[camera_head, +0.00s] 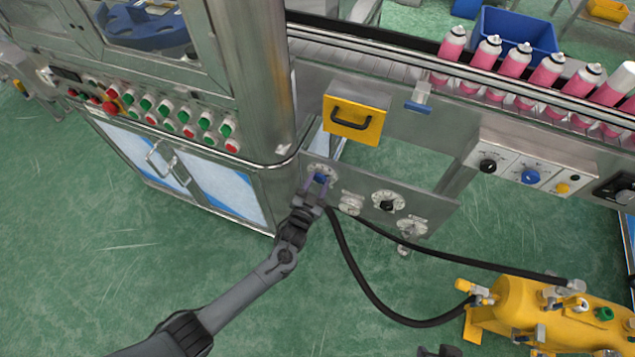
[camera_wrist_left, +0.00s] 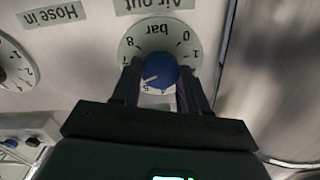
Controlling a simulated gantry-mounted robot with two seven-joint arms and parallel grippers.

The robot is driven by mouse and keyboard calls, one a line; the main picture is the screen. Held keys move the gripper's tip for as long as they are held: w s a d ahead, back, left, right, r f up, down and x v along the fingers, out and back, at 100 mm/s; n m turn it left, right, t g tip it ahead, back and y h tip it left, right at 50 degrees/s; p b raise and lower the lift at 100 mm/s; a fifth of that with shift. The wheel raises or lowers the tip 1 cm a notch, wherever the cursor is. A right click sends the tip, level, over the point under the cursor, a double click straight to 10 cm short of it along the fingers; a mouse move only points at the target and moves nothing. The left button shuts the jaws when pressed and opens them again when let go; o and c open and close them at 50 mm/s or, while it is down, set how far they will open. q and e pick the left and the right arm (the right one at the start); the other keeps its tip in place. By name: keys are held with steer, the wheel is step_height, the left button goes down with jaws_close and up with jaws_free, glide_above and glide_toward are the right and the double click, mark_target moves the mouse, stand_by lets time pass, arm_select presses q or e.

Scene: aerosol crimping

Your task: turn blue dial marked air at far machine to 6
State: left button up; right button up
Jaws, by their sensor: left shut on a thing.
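The blue dial (camera_head: 321,179) is on the grey panel of the far machine. In the left wrist view the blue dial (camera_wrist_left: 160,72) sits in a round scale marked in bar under an "Air out" label (camera_wrist_left: 155,4); the picture is upside down. My left gripper (camera_head: 318,186) is shut on the dial, a finger on each side, also in the left wrist view (camera_wrist_left: 160,85). The dial's white mark points to the lower left there, between the 7 and the 5; the left finger hides the numbers near it. A dark part at the bottom edge may be my right gripper (camera_head: 440,351).
Beside the dial are a black-knobbed gauge (camera_head: 387,204) and other fittings. A yellow box with a handle (camera_head: 354,119) is above. Black hoses (camera_head: 375,298) run to a yellow machine (camera_head: 550,313). Pink cans (camera_head: 515,62) line the conveyor.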

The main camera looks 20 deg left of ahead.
arm_select(q)
steer(key=o, duration=1.1)
steer(key=shift+c, duration=0.2)
steer(key=shift+s, duration=0.15)
steer(key=shift+s, duration=0.2)
steer(key=s+p, duration=0.3)
steer(key=s, duration=0.7)
steer(key=shift+p, duration=0.4)
steer(key=shift+s+a, duration=0.1)
steer(key=shift+a, duration=0.05)
